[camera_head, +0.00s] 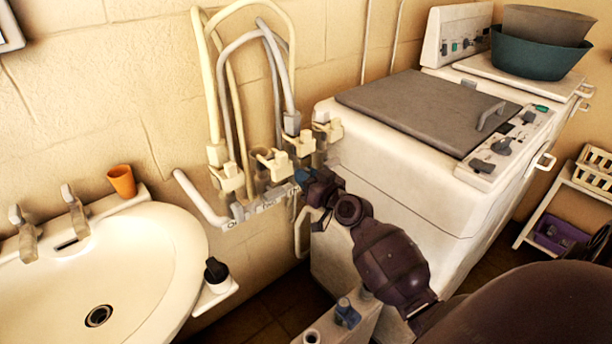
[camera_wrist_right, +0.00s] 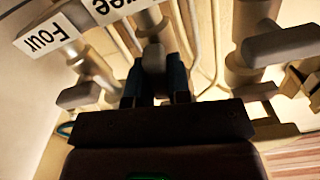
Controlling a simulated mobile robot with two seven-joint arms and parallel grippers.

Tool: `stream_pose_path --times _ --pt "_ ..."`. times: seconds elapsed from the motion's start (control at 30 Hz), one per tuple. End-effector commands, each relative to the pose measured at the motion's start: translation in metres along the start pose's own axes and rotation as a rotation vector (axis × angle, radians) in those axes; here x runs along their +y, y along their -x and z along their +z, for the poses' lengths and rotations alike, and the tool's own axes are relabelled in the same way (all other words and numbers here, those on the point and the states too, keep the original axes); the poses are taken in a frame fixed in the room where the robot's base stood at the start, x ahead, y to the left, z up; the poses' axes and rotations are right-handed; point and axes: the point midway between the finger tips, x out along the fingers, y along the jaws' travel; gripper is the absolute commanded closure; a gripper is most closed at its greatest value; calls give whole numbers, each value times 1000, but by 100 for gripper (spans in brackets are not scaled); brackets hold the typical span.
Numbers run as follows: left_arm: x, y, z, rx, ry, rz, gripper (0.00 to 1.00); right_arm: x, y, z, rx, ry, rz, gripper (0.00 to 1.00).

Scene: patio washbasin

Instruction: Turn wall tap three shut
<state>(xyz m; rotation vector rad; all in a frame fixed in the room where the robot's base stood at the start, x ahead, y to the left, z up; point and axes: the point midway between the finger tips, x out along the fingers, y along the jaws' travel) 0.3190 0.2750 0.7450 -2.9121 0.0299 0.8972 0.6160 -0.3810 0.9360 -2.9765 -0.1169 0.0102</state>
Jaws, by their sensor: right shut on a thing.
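A row of wall taps with pale valve bodies and hoses stands between the basin and the washing machine in the head view. My right gripper (camera_head: 305,178) reaches the right part of the row and hides much of the lower taps there. In the right wrist view, the blue fingers of my right gripper (camera_wrist_right: 156,84) are shut on the grey lever of wall tap three (camera_wrist_right: 153,57). The neighbouring tap has a label reading Four (camera_wrist_right: 50,36) and a grey lever (camera_wrist_right: 78,96). My left gripper is out of view.
Another tap lever (camera_wrist_right: 282,46) is close on the right in the wrist view. The white washing machine (camera_head: 345,215) stands right beside my right gripper. A washbasin (camera_head: 165,250) with an orange cup (camera_head: 121,181) is at left. Pale hoses (camera_head: 212,75) rise above the taps.

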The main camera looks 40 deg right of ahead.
Motion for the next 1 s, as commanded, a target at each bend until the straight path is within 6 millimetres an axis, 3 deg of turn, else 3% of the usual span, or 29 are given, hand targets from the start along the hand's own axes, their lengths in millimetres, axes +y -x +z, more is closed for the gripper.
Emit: stream_pose_path --times 1.0 --pt "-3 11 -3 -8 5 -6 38 4 0 0 2 -954 0 100"
